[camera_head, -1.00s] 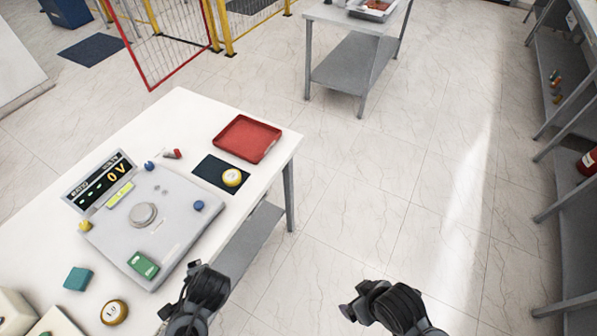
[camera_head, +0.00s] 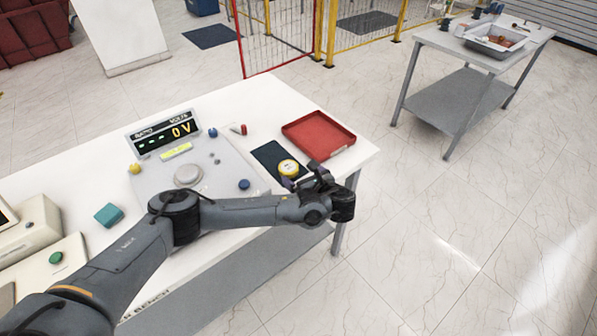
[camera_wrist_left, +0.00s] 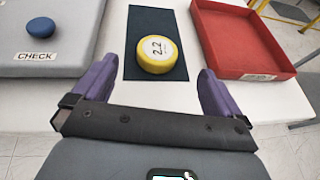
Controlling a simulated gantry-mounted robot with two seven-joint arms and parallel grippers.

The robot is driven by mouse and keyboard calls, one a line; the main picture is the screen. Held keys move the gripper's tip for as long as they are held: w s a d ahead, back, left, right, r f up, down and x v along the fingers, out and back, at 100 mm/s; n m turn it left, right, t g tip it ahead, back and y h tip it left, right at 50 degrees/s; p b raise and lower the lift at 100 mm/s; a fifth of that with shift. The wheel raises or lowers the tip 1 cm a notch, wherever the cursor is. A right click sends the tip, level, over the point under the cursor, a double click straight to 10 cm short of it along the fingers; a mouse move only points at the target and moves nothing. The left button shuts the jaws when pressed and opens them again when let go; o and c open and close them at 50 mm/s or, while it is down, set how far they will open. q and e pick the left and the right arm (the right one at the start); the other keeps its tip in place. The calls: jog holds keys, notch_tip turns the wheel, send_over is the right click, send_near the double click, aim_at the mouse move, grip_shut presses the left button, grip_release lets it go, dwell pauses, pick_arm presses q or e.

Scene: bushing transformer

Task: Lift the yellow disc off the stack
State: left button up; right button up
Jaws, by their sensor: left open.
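The yellow disc (camera_head: 289,168) lies on a dark mat (camera_head: 268,153) near the right end of the white table. In the left wrist view the yellow disc (camera_wrist_left: 157,54) has a white top marked 2.2 and sits on the mat (camera_wrist_left: 146,21). I cannot tell whether anything lies under it. My left gripper (camera_head: 304,175) is open and empty, just on the near side of the disc. In the wrist view the purple fingers of the left gripper (camera_wrist_left: 157,72) stand apart, with the disc ahead between them. My right gripper is out of view.
A red tray (camera_head: 318,137) stands right beside the mat. A grey test panel (camera_head: 232,167) with knobs and a 0 V display (camera_head: 163,134) is to the left. A teal block (camera_head: 109,214) sits further left. My left arm covers the table's front part.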

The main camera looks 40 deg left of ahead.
aim_at(290, 169)
pick_arm(q)
jog(key=x, duration=0.2)
jog(key=shift+w+a+f, duration=0.1)
jog(key=shift+a+f, duration=0.1)
jog(key=shift+a, duration=0.15)
jog(key=shift+w+a+f+b, duration=0.35)
jog(key=shift+a+f, duration=0.35)
jog(key=shift+a, duration=0.15)
jog(key=shift+w+a+f+b, duration=0.35)
jog(key=shift+a+f, duration=0.4)
jog(key=shift+a, duration=0.15)
jog(key=shift+w+a+f, duration=0.1)
jog(key=shift+w+a, duration=0.05)
jog(key=shift+a, duration=0.15)
jog(key=c, duration=1.4)
jog(key=shift+c, duration=0.2)
jog(key=shift+r, duration=0.2)
